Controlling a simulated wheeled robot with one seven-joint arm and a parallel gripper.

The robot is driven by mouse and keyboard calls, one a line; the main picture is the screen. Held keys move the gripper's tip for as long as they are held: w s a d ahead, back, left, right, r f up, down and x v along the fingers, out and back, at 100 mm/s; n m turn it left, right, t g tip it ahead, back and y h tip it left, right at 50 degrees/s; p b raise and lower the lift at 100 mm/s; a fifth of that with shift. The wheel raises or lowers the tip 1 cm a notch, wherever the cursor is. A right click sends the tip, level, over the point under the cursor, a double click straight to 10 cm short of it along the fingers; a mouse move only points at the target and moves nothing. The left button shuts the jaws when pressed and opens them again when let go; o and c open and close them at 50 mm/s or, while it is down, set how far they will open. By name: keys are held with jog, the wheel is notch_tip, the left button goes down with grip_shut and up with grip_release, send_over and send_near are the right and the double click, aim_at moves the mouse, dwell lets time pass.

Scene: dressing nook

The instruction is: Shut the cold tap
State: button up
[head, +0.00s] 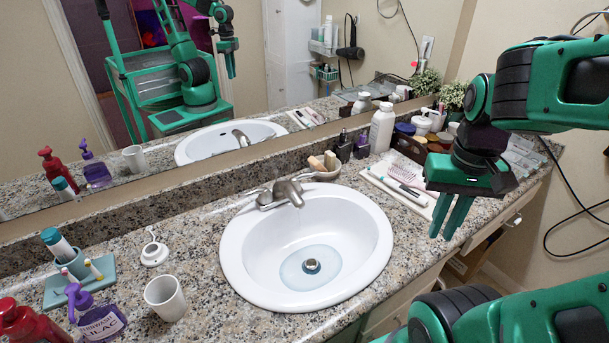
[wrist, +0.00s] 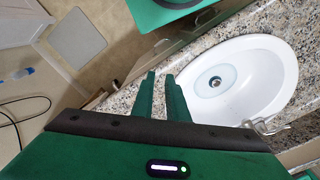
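The metal tap (head: 288,192) stands on the back rim of the white oval sink (head: 235,250), its spout over the basin. No hot or cold marking is readable. Shallow bluish water (head: 290,272) lies around the drain; I cannot clearly tell whether water is running. My gripper (head: 442,236) hangs right of the sink, away from the tap, fingers pointing down, parted and empty. In the wrist view, the fingers (wrist: 161,75) show left of the sink, and part of the tap (wrist: 268,125) shows at lower right.
A white tray (head: 400,188) with brushes, a white bottle (head: 382,128) and several jars stand right of the tap. A cup (head: 165,297) and purple soap bottle (head: 95,318) are at left. A mirror (head: 130,100) rises behind.

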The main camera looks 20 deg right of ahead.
jog(key=shift+n+t+h, duration=0.4)
jog(key=shift+h, duration=0.2)
jog(key=w, duration=1.1)
jog(key=shift+a+r, duration=0.2)
jog(key=shift+r, duration=0.15)
grip_shut()
jog(key=w+a+f+n+t, duration=0.1)
jog(key=w+a, duration=0.5)
jog(key=w, duration=0.5)
jog(key=w+a+f+n+t, duration=0.1)
jog(key=w+a+t, duration=0.1)
jog(key=w+a, duration=0.65)
jog(key=w+d+f, duration=0.1)
jog(key=w+f, duration=0.1)
jog(key=f, duration=0.1)
jog(key=w+d+f, duration=0.1)
jog(key=w+f, duration=0.2)
jog(key=w+d+f, duration=0.2)
jog(key=f, duration=0.2)
jog(key=shift+w+d, duration=0.1)
jog(key=shift+w, duration=0.25)
jog(key=shift+w+d+f, duration=0.1)
jog(key=shift+w+d, duration=0.1)
jog(key=shift+w, duration=0.45)
